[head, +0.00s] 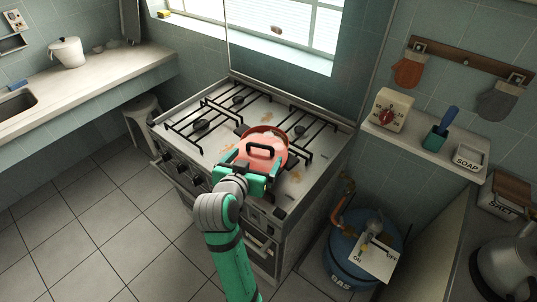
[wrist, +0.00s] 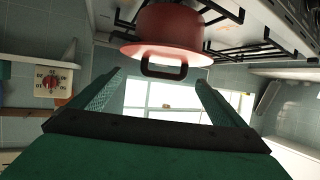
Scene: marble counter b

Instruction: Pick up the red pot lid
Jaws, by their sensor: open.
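The red pot lid (head: 272,162) has a black loop handle (head: 263,150) and lies near the front of the stove. In the wrist view the lid (wrist: 180,53) shows as a pale red disc against a red pot (wrist: 170,25), with the black handle (wrist: 163,71) toward my gripper. My gripper (head: 248,172) is at the near side of the lid. Its two fingers (wrist: 158,82) are apart and empty, and the handle appears between and just beyond the fingertips. Contact with the handle cannot be told.
The stove (head: 200,147) has black burner grates around the pot. A wall shelf (head: 420,140) at the right holds a timer (head: 391,110), a green cup (head: 435,136) and a soap dish (head: 469,157). A blue gas cylinder (head: 352,260) stands right of the stove.

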